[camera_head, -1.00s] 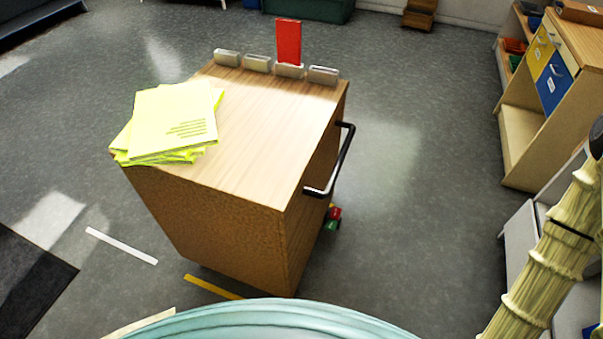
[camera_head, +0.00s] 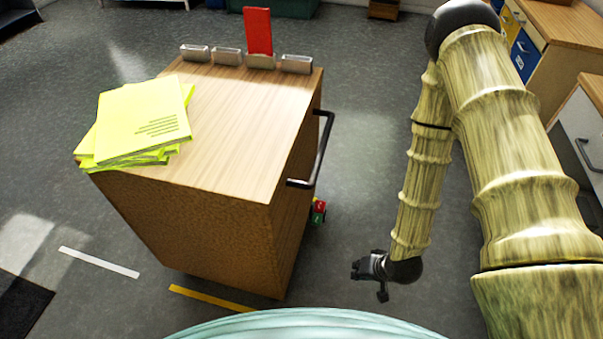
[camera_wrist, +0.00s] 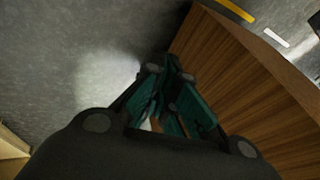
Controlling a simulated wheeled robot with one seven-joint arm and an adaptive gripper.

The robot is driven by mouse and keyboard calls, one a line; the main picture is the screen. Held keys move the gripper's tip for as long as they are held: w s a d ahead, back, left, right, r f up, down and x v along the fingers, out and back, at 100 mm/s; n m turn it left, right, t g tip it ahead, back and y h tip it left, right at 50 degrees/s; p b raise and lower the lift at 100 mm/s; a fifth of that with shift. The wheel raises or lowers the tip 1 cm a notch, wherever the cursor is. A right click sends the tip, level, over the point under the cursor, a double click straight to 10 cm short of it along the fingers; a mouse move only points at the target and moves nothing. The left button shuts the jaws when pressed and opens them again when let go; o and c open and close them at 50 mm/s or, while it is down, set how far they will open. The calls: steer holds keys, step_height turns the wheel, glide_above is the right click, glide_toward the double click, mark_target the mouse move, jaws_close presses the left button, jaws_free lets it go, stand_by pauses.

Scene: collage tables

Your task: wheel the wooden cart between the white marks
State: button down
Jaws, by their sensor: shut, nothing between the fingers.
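The wooden cart (camera_head: 235,130) stands upright on the grey floor at centre left in the head view. A black bar handle (camera_head: 322,150) is on its right side. A white mark (camera_head: 98,262) lies on the floor left of the cart's base; a second white mark is not clear in the head view. My gripper (camera_head: 368,270) is shut and empty, low to the right of the cart and apart from the handle. In the wrist view, my gripper's fingers (camera_wrist: 170,100) show beside the cart's wooden side (camera_wrist: 245,85).
Yellow booklets (camera_head: 140,122), several small holders (camera_head: 227,56) and a red card (camera_head: 258,30) are on the cart top. A yellow strip (camera_head: 212,299) lies before its base. Cabinets (camera_head: 580,130) stand at right.

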steer(key=w+a+m+t+y+b, duration=0.1)
steer(key=w+a+t+y+b, duration=0.15)
steer(key=w, duration=0.75)
steer(key=y+b, duration=1.1)
steer(key=y, duration=0.1)
glide_toward(298, 164)
steer(key=shift+g+h, duration=0.25)
steer(key=shift+g, duration=0.2)
steer(key=b+x, duration=0.1)
steer(key=x, duration=0.2)
steer(key=w+b+x, duration=0.1)
steer(key=x, duration=0.3)
steer(key=shift+d, duration=0.15)
